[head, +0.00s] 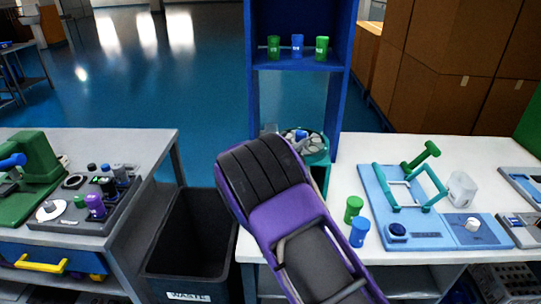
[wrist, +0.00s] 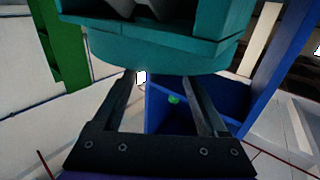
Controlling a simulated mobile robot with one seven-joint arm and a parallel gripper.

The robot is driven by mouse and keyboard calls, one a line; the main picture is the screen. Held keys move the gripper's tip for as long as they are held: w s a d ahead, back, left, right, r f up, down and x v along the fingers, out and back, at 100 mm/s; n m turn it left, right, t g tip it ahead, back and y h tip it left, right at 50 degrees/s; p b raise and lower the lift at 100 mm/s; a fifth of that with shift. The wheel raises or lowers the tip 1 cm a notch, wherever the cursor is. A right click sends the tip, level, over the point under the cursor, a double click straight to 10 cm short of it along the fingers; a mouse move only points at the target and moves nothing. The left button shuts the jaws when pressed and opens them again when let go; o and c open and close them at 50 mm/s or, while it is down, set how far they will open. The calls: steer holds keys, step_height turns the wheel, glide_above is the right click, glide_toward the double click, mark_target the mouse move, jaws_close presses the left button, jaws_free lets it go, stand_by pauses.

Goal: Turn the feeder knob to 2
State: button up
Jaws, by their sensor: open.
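A teal round feeder (head: 318,158) stands on the white table's left end, with grey parts and a blue piece on top. My purple and black arm partly covers it in the head view, and my gripper is hidden there. In the wrist view, my gripper (wrist: 160,79) is open, its two dark fingers apart and nothing seen held between them. The teal body of the feeder (wrist: 165,50) fills the top of that view, close beyond the fingertips; I cannot tell if they touch. A small white patch shows beside the left finger. I cannot make out the knob or its numbers.
A blue shelf (head: 252,100) with several cups rises behind the feeder. A black waste bin (head: 185,245) stands left of my arm. A green cup (head: 353,208) and a blue cup (head: 359,233) stand right of it, beside a light-blue fixture (head: 376,190).

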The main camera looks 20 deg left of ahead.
steer(key=v, duration=1.1)
steer(key=shift+s, duration=0.15)
